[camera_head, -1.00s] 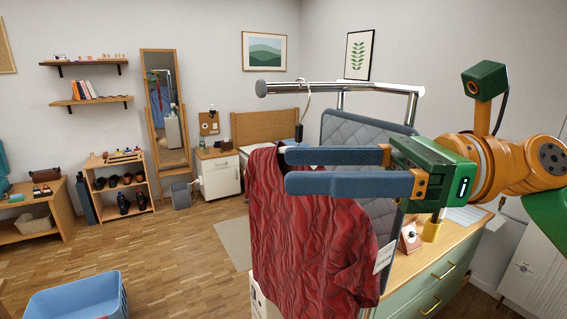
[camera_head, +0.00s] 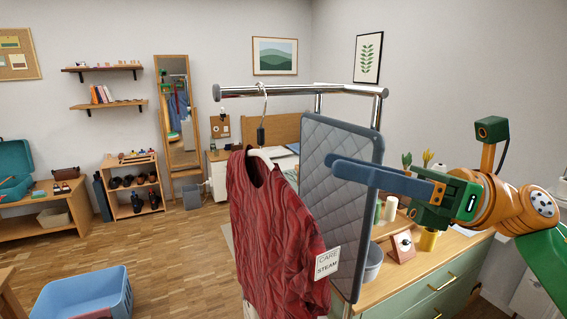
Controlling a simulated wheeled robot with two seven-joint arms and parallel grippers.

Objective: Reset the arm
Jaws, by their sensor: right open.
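My right gripper (camera_head: 336,167) comes in from the right, with orange arm links and a green body. Its long blue fingers point left and are open with nothing between them. They lie across the view of the grey quilted board (camera_head: 325,190); I cannot tell whether they touch it. A red shirt (camera_head: 270,225) hangs on a hanger (camera_head: 262,150) from the chrome rail (camera_head: 300,90), left of and apart from the fingers. A white tag on the shirt reads "CARE STEAM". My left gripper is not in view.
A green dresser (camera_head: 440,295) with a wooden top stands below the right arm, holding a yellow cup (camera_head: 428,240) and plants. A blue bin (camera_head: 88,293) sits on the floor at lower left. A shoe shelf (camera_head: 133,185) and mirror stand behind. The wooden floor between is clear.

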